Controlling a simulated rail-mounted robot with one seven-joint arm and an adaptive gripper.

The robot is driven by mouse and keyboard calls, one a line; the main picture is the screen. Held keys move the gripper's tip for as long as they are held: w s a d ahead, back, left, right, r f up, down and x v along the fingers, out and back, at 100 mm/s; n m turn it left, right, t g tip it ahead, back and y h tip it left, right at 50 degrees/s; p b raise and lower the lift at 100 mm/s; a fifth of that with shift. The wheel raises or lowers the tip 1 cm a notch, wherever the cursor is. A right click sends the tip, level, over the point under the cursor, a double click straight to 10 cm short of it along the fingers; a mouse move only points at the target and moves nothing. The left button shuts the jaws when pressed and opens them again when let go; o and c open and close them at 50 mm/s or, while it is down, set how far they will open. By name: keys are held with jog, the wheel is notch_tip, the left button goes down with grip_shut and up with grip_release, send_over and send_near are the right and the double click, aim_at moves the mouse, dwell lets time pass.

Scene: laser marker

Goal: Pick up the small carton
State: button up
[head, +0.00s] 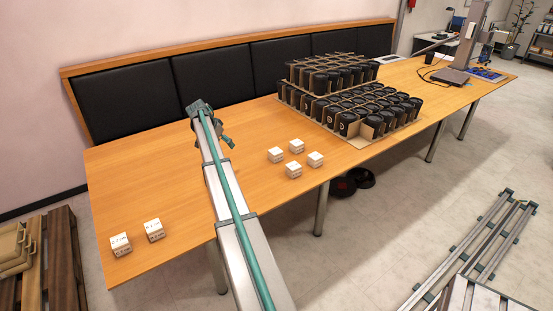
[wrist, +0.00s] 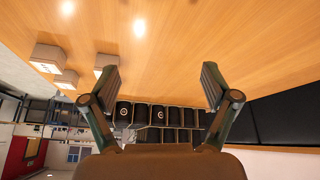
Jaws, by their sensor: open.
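Several small white cartons stand on the wooden table (head: 165,180). One group is right of my arm: a carton (head: 276,154), another (head: 297,146), one at the right (head: 315,159) and one in front (head: 294,170). Two more, a left-end carton (head: 120,244) and its neighbour (head: 154,230), are near the left front. My gripper (wrist: 160,82) is open, with nothing between its fingers. In the wrist view, cartons show left of the fingers, such as the upper one (wrist: 48,58); in the head view my gripper is small and partly hidden.
Stacked black cups in cardboard trays (head: 350,95) fill the table right of the cartons. Black padded panels (head: 215,75) line the back edge. A device on a stand (head: 455,75) is at the far right. The table between the two carton groups is clear apart from my arm above it.

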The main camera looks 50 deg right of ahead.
aim_at(275, 151)
jog(key=s+d+m+y, duration=0.1)
jog(key=s+d+m, duration=0.2)
jog(key=s+d, duration=1.05)
jog(key=shift+m+g, duration=0.3)
jog(key=shift+g, duration=0.1)
jog(key=shift+d+r+p+x, duration=0.1)
jog(key=shift+d+p+x, duration=0.15)
jog(key=shift+x, duration=1.55)
jog(key=shift+d+r+p+x, duration=0.1)
jog(key=shift+p+x, duration=0.3)
jog(key=shift+x, duration=1.4)
jog(key=shift+d+p+x, duration=0.2)
jog(key=shift+p+x, duration=0.1)
jog(key=shift+x, duration=1.5)
jog(key=shift+w+r, duration=0.1)
jog(key=shift+w, duration=0.05)
jog(key=c, duration=1.3)
